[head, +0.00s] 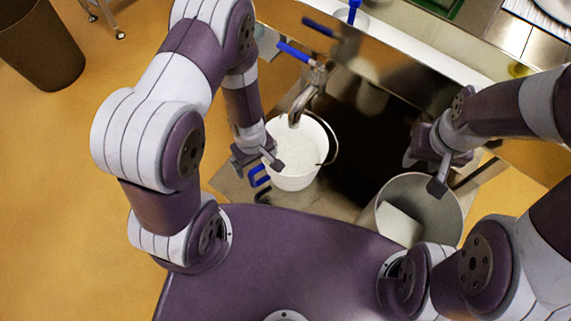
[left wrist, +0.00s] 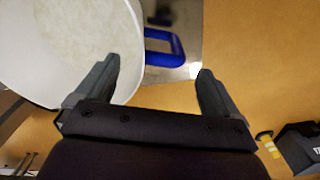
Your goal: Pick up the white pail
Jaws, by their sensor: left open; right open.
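The white pail (head: 297,182) stands upright below a metal tap, with pale white contents and a thin dark bail handle hanging at its right side. My left gripper (head: 259,160) is open at the pail's left rim. In the left wrist view the pail (left wrist: 18,95) fills the upper left. There one finger of the left gripper (left wrist: 158,78) overlaps the pail's inside and the other is outside, so the rim lies between them; whether they touch it I cannot tell. My right gripper (head: 423,174) is open and empty above a grey bucket.
The grey bucket (head: 450,218) at the right holds a white block (head: 398,226). The tap (head: 303,100) with blue levers reaches over the pail. A blue loop (head: 259,178) is beside the pail, below my left gripper. A brown bin (head: 40,45) stands far left on open floor.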

